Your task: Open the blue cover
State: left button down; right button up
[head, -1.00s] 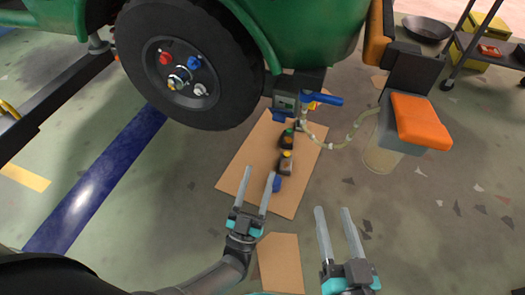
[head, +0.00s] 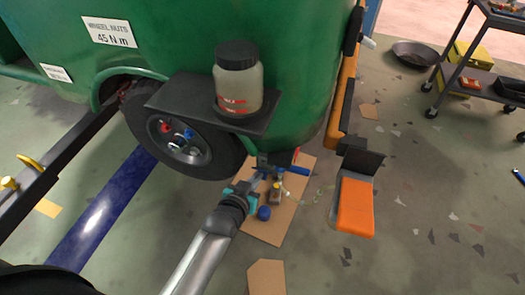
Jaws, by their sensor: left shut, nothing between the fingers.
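My left gripper (head: 257,180) reaches in from below, with its fingers at a small dark mechanism under the rickshaw, beside the wheel. It is shut with nothing in it. A blue lever-like piece (head: 294,171) sticks out to the right of this mechanism, just right of my fingers. A round blue piece (head: 264,212) lies lower, right of my gripper, over the cardboard. I cannot tell for sure which blue part is the cover. My fingertips and the mechanism partly hide each other. My right gripper is out of view.
The green rickshaw body (head: 300,60) hangs over the work spot. A black shelf (head: 165,100) carries a jar (head: 238,85) above the wheel (head: 180,150). Small bottles stand on a cardboard sheet (head: 262,232). An orange pedal-like block (head: 356,207) is to the right.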

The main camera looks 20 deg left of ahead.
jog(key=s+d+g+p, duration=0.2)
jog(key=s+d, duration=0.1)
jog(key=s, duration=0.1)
pick_arm(q)
jog(key=shift+g, duration=0.9)
jog(key=shift+w+a+f+b, duration=0.25)
jog(key=shift+w+f+b, duration=0.3)
jog(key=shift+w+b, duration=0.35)
jog(key=shift+w+a+f+b, duration=0.25)
jog(key=shift+w+f+b, duration=0.25)
jog(key=shift+w+b, duration=0.4)
jog(key=shift+w+a+f+b, duration=0.25)
jog(key=shift+w+f+b, duration=0.4)
jog(key=shift+w, duration=0.4)
jog(key=shift+w+f+b, duration=0.25)
jog(key=shift+w+b, duration=0.15)
jog(key=shift+w, duration=0.2)
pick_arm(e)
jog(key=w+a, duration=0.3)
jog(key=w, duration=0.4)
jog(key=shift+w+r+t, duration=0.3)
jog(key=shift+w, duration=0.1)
pick_arm(q)
jog(key=shift+s+f, duration=0.1)
